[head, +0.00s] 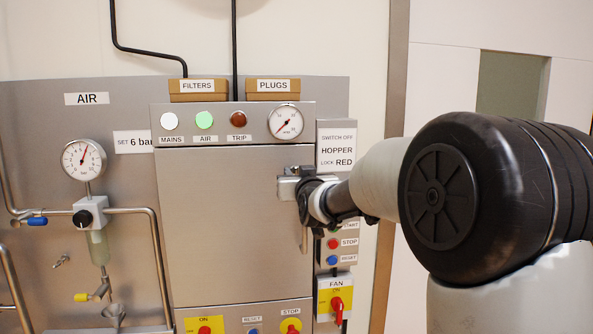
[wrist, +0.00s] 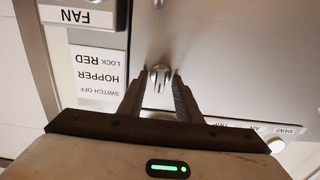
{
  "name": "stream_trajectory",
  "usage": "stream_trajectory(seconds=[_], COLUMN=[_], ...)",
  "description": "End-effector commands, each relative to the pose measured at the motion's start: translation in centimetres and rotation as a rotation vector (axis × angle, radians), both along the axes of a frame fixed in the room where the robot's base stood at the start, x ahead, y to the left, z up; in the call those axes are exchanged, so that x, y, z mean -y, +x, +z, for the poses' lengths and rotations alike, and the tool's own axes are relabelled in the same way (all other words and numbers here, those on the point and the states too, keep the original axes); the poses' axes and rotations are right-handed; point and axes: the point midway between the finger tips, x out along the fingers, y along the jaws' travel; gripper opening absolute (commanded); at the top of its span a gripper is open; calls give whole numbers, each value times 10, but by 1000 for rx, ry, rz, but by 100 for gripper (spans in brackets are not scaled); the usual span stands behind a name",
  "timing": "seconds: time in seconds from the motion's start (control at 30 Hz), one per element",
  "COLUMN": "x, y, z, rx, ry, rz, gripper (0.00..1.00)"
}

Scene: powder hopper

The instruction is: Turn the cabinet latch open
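The cabinet (head: 235,225) is a brushed-metal box with a flat door, in the middle of the head view. Its latch (wrist: 160,76) is a small round metal knob with a raised middle, seen near the door's edge in the wrist view. My gripper (wrist: 161,80) has one finger on each side of the latch, tips close to the door face. The fingers stand apart, with narrow gaps beside the latch; contact is not clear. In the head view, my gripper (head: 296,187) is at the door's upper right edge and hides the latch.
A white "HOPPER" lock sign (head: 336,149) sits right of the door. Below it are push buttons (head: 333,244) and a yellow fan switch (head: 336,299) with a red handle. A gauge (head: 285,122) and lamps sit above the door. Air pipes and a dial (head: 84,159) are at left.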

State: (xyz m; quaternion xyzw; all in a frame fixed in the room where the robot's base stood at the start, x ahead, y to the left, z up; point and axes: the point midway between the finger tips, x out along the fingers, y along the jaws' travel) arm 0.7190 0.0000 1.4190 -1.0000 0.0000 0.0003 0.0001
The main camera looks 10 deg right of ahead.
Motion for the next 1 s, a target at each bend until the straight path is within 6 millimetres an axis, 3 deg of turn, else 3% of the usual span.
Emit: stream_trajectory(seconds=[0.23,0.43,0.77,1.0], x=[0,0,0,1], y=[0,0,0,0], z=[0,0,-1,-4], rx=[0,0,1,4], ry=[0,0,26,146], rz=[0,0,0,0], gripper=[31,0,0,0])
